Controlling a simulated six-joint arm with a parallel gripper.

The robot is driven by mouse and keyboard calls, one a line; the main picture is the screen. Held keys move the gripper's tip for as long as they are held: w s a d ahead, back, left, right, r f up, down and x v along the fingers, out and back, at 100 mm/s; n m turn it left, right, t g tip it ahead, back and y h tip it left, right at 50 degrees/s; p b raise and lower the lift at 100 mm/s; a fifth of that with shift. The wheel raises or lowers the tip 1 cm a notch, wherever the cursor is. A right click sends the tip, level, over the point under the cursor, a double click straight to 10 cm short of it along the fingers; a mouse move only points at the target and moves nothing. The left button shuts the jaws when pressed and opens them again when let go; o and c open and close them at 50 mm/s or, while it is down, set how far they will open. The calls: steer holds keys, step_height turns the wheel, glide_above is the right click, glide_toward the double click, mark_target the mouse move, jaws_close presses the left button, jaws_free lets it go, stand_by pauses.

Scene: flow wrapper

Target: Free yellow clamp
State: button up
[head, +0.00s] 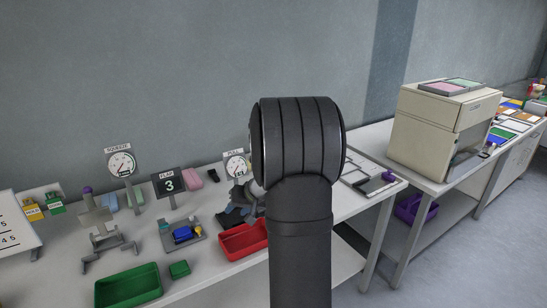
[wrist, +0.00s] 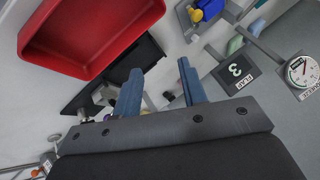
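A small yellow part (wrist: 196,15), which I take for the yellow clamp, sits against a blue block (wrist: 210,8) at the top of the wrist view. In the head view the blue block (head: 183,234) lies on a grey fixture (head: 172,244) on the table, with small yellow spots (head: 197,230) at its side. My gripper (wrist: 160,88) has its two blue-grey fingers apart with nothing clearly held between them. It is between the red tray and the number sign in the wrist view, apart from the yellow part. In the head view my arm hides much of it.
A red tray (head: 244,241) stands right of the fixture and a green tray (head: 128,287) in front left. A sign reading 3 (head: 168,183) and two dial gauges (head: 121,163) stand behind. A beige machine (head: 440,130) stands on the right bench.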

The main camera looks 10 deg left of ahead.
steer(key=s+a+r+n+h, duration=0.1)
steer(key=s+a+r+h, duration=0.15)
steer(key=s+a, duration=0.3)
steer(key=t+h, duration=0.2)
glide_toward(198, 228)
steer(key=x, duration=0.7)
steer(key=shift+w+a+f, duration=0.1)
steer(key=shift+w+f, duration=0.1)
steer(key=shift+w, duration=0.05)
steer(key=shift+c, duration=0.4)
jaws_close()
